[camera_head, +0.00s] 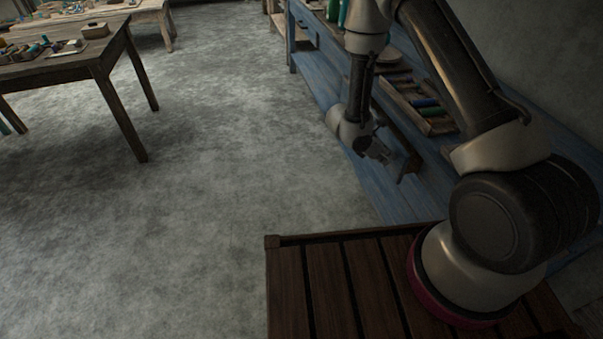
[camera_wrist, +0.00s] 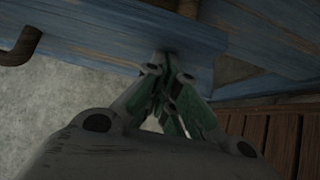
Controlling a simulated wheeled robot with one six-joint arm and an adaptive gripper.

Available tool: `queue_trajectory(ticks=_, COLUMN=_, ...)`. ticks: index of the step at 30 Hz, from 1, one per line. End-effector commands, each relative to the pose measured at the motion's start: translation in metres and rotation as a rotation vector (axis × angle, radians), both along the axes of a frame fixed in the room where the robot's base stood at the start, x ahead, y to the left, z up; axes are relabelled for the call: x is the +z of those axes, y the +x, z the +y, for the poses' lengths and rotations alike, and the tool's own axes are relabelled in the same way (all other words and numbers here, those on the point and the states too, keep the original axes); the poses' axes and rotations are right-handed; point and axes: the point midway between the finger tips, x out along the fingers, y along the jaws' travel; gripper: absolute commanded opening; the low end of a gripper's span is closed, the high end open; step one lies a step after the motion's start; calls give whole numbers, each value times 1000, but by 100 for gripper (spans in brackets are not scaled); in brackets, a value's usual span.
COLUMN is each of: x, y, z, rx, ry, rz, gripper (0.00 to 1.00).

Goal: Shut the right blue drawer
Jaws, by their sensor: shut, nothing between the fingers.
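The blue bench (camera_head: 375,190) runs along the right side of the head view. In the wrist view a blue wooden front (camera_wrist: 110,35), which looks like a drawer front, crosses the top. A brown curved handle (camera_wrist: 20,46) shows at its left, and part of another brown piece (camera_wrist: 188,8) shows at the top edge.
A wooden tray (camera_head: 392,94) with green and blue spools lies on the bench. A dark brown bracket-like piece (camera_head: 409,166) is just right of my gripper. Wooden tables (camera_head: 100,66) stand at the left. The grey floor (camera_head: 200,180) between is clear.

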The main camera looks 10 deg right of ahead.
Motion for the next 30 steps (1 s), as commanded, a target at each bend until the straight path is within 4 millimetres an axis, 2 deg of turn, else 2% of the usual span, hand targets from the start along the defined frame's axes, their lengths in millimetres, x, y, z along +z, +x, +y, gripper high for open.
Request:
queue_trajectory(ticks=1, x=0, y=1, z=-15, rx=-6, ry=0, rz=1, gripper=0)
queue_trajectory(ticks=3, x=0, y=4, z=-31, rx=-5, ry=0, rz=1, gripper=0)
queue_trajectory(ticks=6, x=0, y=7, z=-49, rx=-4, ry=-1, rz=-1, gripper=0)
queue_trajectory(ticks=11, x=0, y=10, z=-67, rx=-2, ry=-1, rz=-1, gripper=0)
queue_trajectory(ticks=18, x=0, y=12, z=-76, rx=-1, ry=-2, rz=-1, gripper=0)
queue_trajectory(ticks=30, x=1, y=12, z=-79, rx=-6, ry=-6, rz=-4, gripper=0)
